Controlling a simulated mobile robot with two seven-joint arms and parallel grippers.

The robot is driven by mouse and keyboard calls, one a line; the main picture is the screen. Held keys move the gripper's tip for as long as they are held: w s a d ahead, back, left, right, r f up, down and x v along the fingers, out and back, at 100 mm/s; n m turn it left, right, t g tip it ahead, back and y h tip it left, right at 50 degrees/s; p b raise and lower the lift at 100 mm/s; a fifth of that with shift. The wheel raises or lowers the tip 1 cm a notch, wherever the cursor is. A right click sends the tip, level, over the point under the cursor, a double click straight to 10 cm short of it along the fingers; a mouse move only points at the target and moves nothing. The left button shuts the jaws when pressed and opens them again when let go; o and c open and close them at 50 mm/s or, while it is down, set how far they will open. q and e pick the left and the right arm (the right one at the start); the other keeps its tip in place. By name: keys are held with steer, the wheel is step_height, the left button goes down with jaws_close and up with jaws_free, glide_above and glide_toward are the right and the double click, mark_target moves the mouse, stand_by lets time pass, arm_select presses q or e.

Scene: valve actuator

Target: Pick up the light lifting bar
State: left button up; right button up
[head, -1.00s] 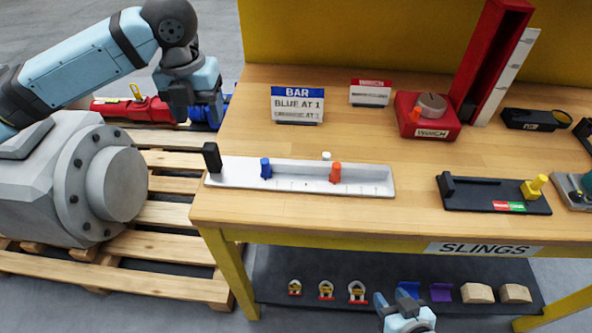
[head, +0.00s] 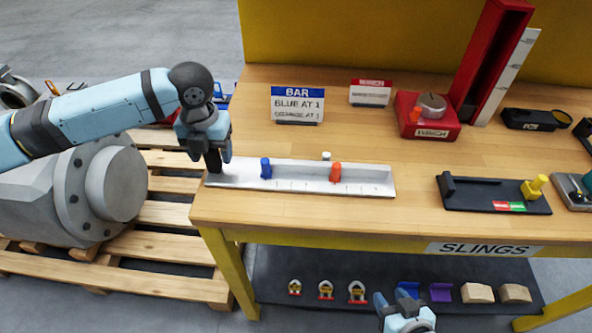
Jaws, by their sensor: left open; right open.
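A long light-grey bar (head: 300,185) lies along the front left of the wooden bench top. I take this to be the light lifting bar. My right gripper (head: 398,300) is open and low in front of the bench, partly cut off by the bottom edge.
A sign (head: 298,105) reading BAR, BLUE AT 1 stands behind the bar. A red winch (head: 428,115) and a black tray (head: 490,194) with a yellow knob are to the right. Shackles and blocks lie on the lower shelf (head: 275,265). A grey valve body (head: 115,185) rests on a pallet at left.

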arm_select(q)
steer(key=shift+f, duration=0.4)
jaws_close()
steer(key=shift+r, duration=0.1)
